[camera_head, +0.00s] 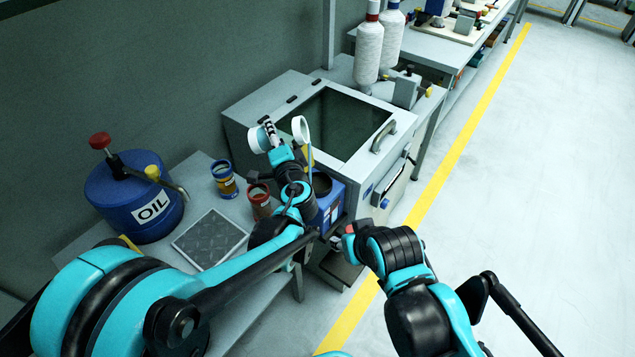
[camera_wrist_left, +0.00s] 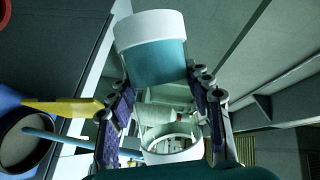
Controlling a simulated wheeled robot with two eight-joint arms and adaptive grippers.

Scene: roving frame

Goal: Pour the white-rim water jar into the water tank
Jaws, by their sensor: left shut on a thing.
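The white-rim jar is held by my left gripper (camera_head: 283,140). In the head view its white end (camera_head: 260,138) is at the left and an open white rim (camera_head: 301,130) at the right, so it looks tipped. In the left wrist view the jar (camera_wrist_left: 155,62) sits between the fingers, with clear blue showing below a white band. The blue water tank (camera_head: 327,205), with a dark round opening, stands just below and right of the gripper, partly hidden by my arm. A thin light-blue streak (camera_wrist_left: 60,138) crosses toward a dark round opening in the wrist view; I cannot tell what it is.
A blue oil drum (camera_head: 135,205), a blue-and-yellow can (camera_head: 224,180), a red-brown can (camera_head: 259,200) and a dark square plate (camera_head: 210,240) are on the bench at left. A grey machine with a dark window (camera_head: 335,122) stands behind. Open floor (camera_head: 540,200) lies right.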

